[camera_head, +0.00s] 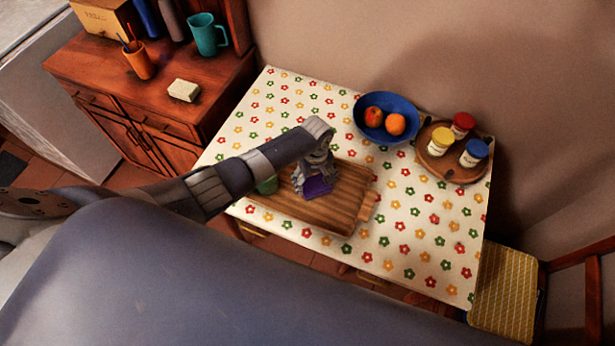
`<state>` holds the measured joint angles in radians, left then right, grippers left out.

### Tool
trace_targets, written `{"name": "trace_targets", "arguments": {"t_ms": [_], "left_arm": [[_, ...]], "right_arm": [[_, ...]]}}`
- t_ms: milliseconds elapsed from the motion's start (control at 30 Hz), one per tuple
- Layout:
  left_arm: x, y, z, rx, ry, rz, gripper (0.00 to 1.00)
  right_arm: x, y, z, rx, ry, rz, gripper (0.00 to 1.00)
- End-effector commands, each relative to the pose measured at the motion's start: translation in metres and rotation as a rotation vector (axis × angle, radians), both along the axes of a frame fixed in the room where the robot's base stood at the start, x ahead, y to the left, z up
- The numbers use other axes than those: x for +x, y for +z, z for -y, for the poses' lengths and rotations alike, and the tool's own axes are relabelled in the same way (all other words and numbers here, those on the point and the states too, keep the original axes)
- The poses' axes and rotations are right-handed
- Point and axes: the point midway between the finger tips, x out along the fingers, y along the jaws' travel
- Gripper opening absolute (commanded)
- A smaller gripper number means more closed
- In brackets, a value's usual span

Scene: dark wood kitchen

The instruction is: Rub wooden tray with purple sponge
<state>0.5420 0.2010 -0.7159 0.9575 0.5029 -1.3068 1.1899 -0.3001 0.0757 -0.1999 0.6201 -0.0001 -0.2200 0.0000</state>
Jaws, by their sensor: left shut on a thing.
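The purple sponge (318,187) is in my left gripper (313,178), whose fingers are shut on it from above. The sponge is low over the rectangular wooden tray (343,213), near its middle; I cannot tell for sure whether it touches the surface. The tray is brown and striped, with a short handle at its right end, and lies on the flowered tablecloth. My left arm hides part of its left side. My right gripper is out of view.
A green object (267,185) shows partly behind my arm at the tray's left. A blue bowl (403,138) with fruit and a round wooden tray (461,171) with jars stand toward the wall. A chair (506,292) is at right. The tablecloth's front right is clear.

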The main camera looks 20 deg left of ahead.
Motion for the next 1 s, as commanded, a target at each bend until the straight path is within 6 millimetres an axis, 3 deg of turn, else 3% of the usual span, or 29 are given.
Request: {"name": "trace_targets", "arguments": {"t_ms": [400,1000], "left_arm": [[-0.003,0.0,0.005,-0.004,0.0,-0.006,0.55],[-0.002,0.058,0.004,-0.002,0.001,-0.004,0.55]], "right_arm": [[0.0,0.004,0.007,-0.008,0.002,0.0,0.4],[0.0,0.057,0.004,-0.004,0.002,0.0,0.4]]}}
